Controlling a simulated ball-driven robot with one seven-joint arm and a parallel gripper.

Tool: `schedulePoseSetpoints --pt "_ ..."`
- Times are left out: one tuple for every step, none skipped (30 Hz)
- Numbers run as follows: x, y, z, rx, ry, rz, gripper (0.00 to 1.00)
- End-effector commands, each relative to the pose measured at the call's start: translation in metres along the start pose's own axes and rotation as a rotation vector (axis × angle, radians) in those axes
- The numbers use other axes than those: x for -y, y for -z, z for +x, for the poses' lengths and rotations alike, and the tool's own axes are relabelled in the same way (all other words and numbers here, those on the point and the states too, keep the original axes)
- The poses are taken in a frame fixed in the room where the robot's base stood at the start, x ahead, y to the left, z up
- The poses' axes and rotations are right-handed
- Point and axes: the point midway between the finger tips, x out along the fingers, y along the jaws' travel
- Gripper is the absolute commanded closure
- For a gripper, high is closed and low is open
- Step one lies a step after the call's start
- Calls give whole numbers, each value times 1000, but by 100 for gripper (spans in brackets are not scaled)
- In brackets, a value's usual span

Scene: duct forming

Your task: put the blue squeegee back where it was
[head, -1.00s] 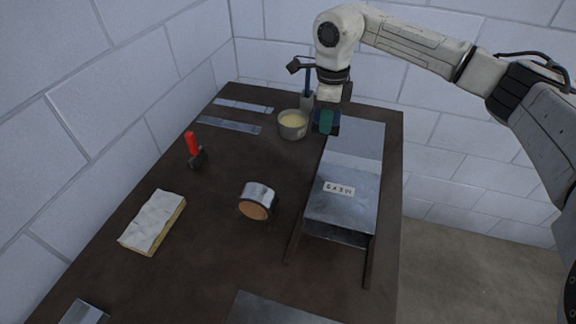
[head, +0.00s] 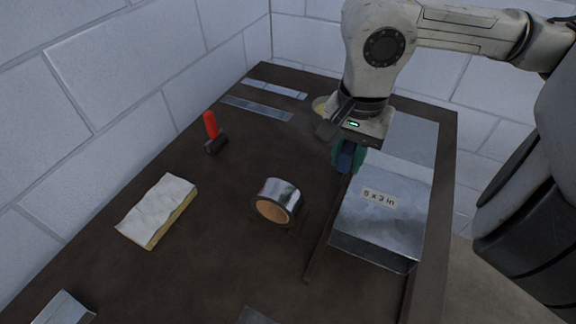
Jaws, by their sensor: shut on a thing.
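My gripper (head: 345,152) is in the head view, at the lower end of my arm, left of the sheet-metal duct. It is shut on the blue squeegee (head: 347,158), of which only a small dark blue part shows between the teal fingers. The squeegee hangs close to the duct's left side. I cannot tell whether it touches the table or the duct. Most of its shape is hidden by the gripper.
The duct (head: 384,220), labelled "5 x 3 in" or similar, lies on the dark table (head: 225,235). A tape roll (head: 277,199), red-handled hammer (head: 212,132), insulation slab (head: 158,210) and metal strips (head: 258,108) lie leftward.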

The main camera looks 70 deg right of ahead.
Motion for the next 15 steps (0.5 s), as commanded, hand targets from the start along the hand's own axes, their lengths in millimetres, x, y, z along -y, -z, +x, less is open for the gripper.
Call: schedulePoseSetpoints --pt "-4 -2 2 0 0 -12 100" --pt "-4 -2 2 0 0 -19 100" --pt "-3 -1 3 2 0 -25 100" --pt "-1 0 4 3 0 -26 100" --pt "2 2 5 3 0 -27 100" --pt "8 7 8 3 1 -27 100" --pt "12 10 10 4 0 -27 100" --pt "18 14 12 4 1 -26 100" --pt "25 20 16 5 0 -25 100" --pt "31 24 19 4 0 -25 100" --pt "36 28 22 5 1 -26 100" --pt "44 33 26 4 1 -25 100" --pt "49 37 29 5 -1 -25 100" --pt "54 41 32 4 0 -24 100" --pt "62 46 36 5 0 -24 100"
